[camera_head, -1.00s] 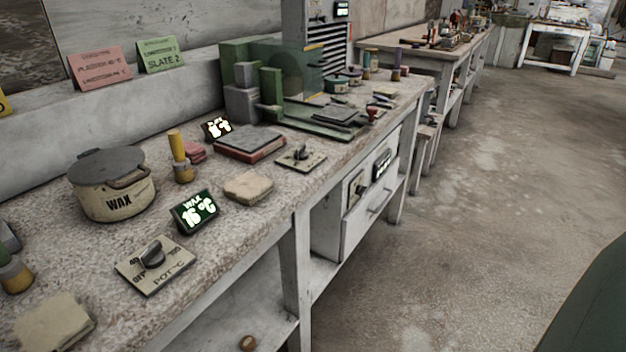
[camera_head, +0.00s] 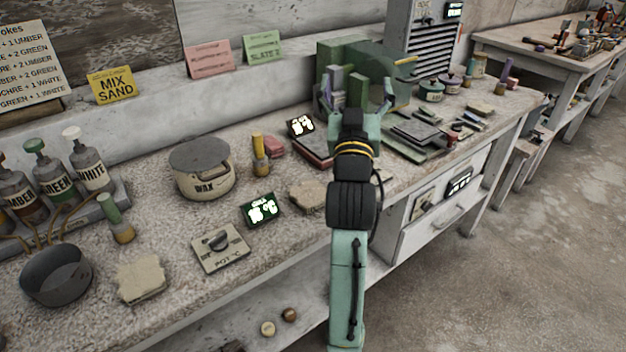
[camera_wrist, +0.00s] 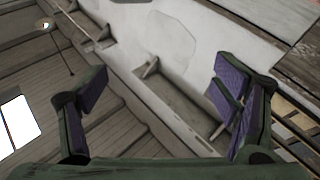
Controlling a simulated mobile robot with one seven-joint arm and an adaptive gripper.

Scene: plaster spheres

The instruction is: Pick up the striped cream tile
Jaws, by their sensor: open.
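I cannot make out a striped cream tile in either view. Small flat dark and green pieces (camera_head: 425,130) lie on the bench right of my arm, too small to tell any stripes. My gripper (camera_head: 356,92) is raised above the back of the bench in the head view, in front of a green machine, and my arm hides part of the bench behind it. In the wrist view my gripper (camera_wrist: 160,88) has its purple-padded fingers wide apart with nothing between them.
A wax pot (camera_head: 203,172), a pot control plate (camera_head: 220,248), a lit display (camera_head: 262,209) and a dark pan (camera_head: 56,274) stand on the bench. Labelled bottles (camera_head: 50,175) stand at left. Pale folded pads (camera_head: 140,278) lie near the front. Floor at right is clear.

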